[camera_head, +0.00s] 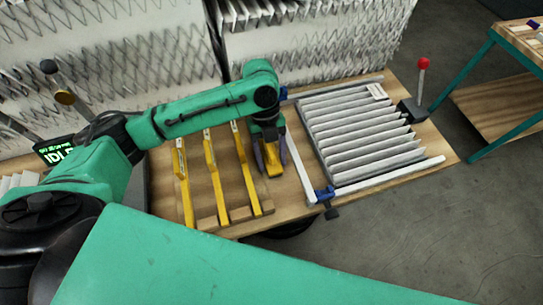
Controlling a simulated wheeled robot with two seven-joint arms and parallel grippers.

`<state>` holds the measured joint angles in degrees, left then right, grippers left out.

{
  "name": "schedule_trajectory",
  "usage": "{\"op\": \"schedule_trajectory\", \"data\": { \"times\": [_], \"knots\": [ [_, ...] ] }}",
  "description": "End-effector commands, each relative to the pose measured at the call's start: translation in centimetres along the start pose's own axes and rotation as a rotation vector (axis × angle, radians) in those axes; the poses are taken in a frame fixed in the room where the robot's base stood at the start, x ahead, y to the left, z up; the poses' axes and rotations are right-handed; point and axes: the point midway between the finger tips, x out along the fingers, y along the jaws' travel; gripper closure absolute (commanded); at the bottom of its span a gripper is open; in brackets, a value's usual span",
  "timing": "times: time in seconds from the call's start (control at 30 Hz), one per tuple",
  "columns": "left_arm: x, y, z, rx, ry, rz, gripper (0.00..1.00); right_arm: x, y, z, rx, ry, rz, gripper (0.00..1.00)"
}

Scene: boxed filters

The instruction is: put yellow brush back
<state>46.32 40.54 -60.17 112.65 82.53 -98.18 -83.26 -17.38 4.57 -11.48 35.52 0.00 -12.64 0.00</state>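My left gripper (271,158) hangs fingers-down over the wooden table, just right of a row of yellow brushes. A yellow piece (273,169), which looks like the yellow brush, shows between its two dark fingers, which appear closed on it. Most of that piece is hidden by the gripper and wrist. Three similar yellow-handled tools stand in the row to the left: the far left one (184,190), the middle one (217,185) and the right one (246,178). Their lower ends meet small wooden blocks (209,223). My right gripper is out of view.
A grey pleated filter (362,132) lies in a metal frame on the table (290,208), right of my gripper. A blue clamp (325,194) sits at its near corner. A red-knobbed lever (423,64) stands right. White pleated filters (310,40) stand behind.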

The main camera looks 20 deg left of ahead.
Motion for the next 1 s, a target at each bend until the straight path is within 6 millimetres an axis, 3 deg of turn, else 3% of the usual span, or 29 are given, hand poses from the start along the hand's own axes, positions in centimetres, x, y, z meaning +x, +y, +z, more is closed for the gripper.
{"op": "schedule_trajectory", "data": {
  "times": [0.23,0.5,0.63,1.0],
  "knots": [
    [-1.7,-0.1,0.1,0.000,-0.004,-0.003,0.38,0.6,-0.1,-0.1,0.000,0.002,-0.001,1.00],
    [-8.9,-0.1,0.1,0.000,-0.004,-0.005,0.38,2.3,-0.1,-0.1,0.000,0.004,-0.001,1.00],
    [-11.4,-0.1,0.0,-0.001,-0.003,-0.003,0.38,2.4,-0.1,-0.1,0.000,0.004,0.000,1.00],
    [-12.2,0.0,-0.1,-0.001,0.000,0.000,0.38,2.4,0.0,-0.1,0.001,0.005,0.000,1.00]
  ]
}}
